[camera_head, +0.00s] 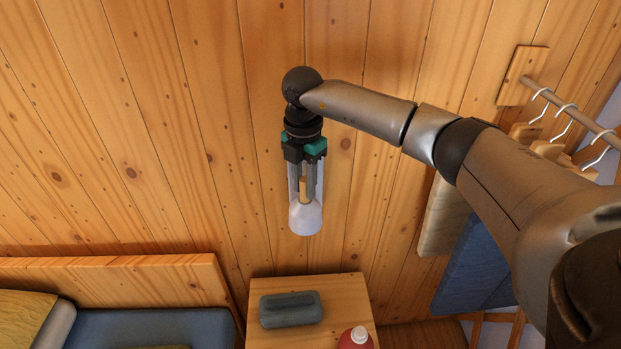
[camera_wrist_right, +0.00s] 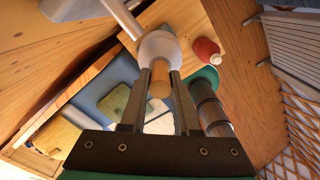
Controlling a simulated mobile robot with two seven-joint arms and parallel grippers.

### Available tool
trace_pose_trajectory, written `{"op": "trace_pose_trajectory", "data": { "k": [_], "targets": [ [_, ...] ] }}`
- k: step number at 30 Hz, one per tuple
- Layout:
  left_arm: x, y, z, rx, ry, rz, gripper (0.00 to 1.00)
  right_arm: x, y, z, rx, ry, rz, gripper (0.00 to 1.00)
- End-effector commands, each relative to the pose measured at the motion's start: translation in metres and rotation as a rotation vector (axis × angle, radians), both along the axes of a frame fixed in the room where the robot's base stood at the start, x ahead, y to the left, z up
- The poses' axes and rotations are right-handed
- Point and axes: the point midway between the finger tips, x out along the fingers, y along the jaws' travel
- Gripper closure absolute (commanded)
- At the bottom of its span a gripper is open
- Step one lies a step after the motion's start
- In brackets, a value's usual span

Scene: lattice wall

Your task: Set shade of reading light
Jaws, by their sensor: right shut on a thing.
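The reading light's white, cone-like shade (camera_head: 306,218) hangs in front of the plank wall, its wide end pointing down in the head view. A short tan neck (camera_head: 304,189) sits above it. My right gripper (camera_head: 307,190) comes down from above and is shut on this neck, one finger on each side. In the right wrist view the white shade (camera_wrist_right: 158,46) lies just beyond the fingertips, and the tan neck (camera_wrist_right: 160,78) is between the fingers. A white rod (camera_wrist_right: 122,18) runs up from the shade there. My left gripper is out of view.
A wooden nightstand (camera_head: 348,293) stands below, with a grey box (camera_head: 291,309) and a red bottle (camera_head: 356,339) on it. A bed headboard (camera_head: 150,278) is at lower left. A clothes rail with hangers (camera_head: 560,110) is on the right, behind my right arm.

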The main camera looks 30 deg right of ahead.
Motion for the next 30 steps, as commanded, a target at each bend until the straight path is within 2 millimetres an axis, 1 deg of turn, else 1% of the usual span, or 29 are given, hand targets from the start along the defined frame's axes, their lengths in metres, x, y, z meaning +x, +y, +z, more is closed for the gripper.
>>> {"op": "trace_pose_trajectory", "data": {
  "k": [1, 4, 15, 24, 30],
  "targets": [
    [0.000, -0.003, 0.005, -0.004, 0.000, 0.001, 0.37, 0.003, 0.003, 0.004, 0.003, -0.003, -0.044, 1.00],
    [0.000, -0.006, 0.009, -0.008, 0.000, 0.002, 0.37, 0.006, 0.006, 0.004, 0.004, -0.003, -0.140, 1.00],
    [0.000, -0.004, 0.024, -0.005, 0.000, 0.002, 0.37, 0.021, 0.017, 0.004, 0.003, -0.003, -0.492, 1.00],
    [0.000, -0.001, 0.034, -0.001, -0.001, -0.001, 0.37, 0.033, 0.020, 0.003, 0.002, -0.005, -0.756, 1.00],
    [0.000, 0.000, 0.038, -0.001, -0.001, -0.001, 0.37, 0.040, 0.020, 0.003, 0.001, -0.005, -0.886, 1.00]
  ]
}}
